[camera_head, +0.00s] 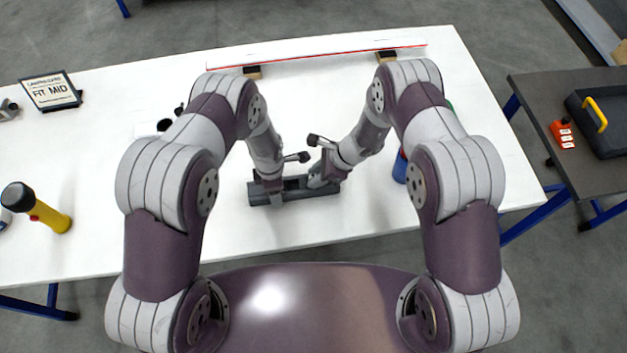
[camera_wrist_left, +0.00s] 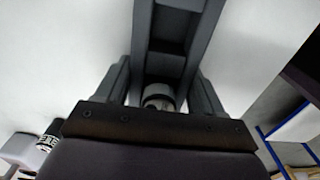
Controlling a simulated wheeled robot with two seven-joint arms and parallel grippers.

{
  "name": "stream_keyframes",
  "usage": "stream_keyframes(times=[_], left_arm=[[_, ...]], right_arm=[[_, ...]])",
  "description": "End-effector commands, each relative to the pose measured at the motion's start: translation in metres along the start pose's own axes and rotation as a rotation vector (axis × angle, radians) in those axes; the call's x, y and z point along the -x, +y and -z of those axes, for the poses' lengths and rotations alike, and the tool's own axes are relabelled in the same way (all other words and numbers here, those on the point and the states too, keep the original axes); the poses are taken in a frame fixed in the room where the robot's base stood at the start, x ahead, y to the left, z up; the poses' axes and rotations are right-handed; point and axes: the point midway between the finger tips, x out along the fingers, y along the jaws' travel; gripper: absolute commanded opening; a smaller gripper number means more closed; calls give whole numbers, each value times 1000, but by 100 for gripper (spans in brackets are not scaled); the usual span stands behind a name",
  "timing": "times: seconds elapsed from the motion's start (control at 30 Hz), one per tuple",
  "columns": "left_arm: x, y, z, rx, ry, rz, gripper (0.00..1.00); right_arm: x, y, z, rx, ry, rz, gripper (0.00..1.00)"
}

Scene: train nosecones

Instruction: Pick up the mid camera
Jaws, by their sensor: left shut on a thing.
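A dark grey open-topped holder (camera_head: 300,190) lies in the middle of the white table. In the left wrist view the holder (camera_wrist_left: 168,62) runs away from my left gripper (camera_wrist_left: 162,95), whose fingers stand on either side of its near end and are shut on it. A small round part with a pale rim (camera_wrist_left: 158,97), possibly the mid camera, sits between the holder's walls close to the gripper's palm. In the head view my left gripper (camera_head: 271,187) is at the holder's left part. My right gripper (camera_head: 320,180) is at its right end; its finger gap is unclear.
A sign reading "FIT MID" (camera_head: 50,91) stands at the table's left. A yellow and black flashlight (camera_head: 45,208) stands at the front left. A long white panel (camera_head: 318,48) rests on blocks at the back. A blue item (camera_head: 400,167) is partly hidden by my right arm.

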Motion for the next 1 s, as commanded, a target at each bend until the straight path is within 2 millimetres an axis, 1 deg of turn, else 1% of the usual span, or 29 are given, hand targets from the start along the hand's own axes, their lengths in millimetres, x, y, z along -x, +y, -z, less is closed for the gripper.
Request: stream_keyframes(times=[0.03,0.07,0.1,0.37,0.47,0.67,0.7,0.87,0.97,1.0], left_arm=[[0,0,0,0,0,0,36],[0,0,0,0,0,0,36],[0,0,0,0,0,0,36],[0,0,0,0,0,0,36],[0,0,0,0,0,0,36],[0,0,0,0,0,0,36],[0,0,0,0,0,0,36],[0,0,0,0,0,0,36],[0,0,0,0,0,0,36],[0,0,0,0,0,0,36]], right_arm=[[0,0,0,0,0,0,12],[0,0,0,0,0,0,3],[0,0,0,0,0,0,0],[2,0,-1,1,0,0,0],[8,-1,-6,1,-1,2,0],[32,1,-21,1,-1,1,0],[32,11,-18,-2,-1,-2,0],[35,46,-12,-3,0,-2,0],[39,75,-7,-3,0,-2,0],[40,88,-5,-3,0,-2,0]])
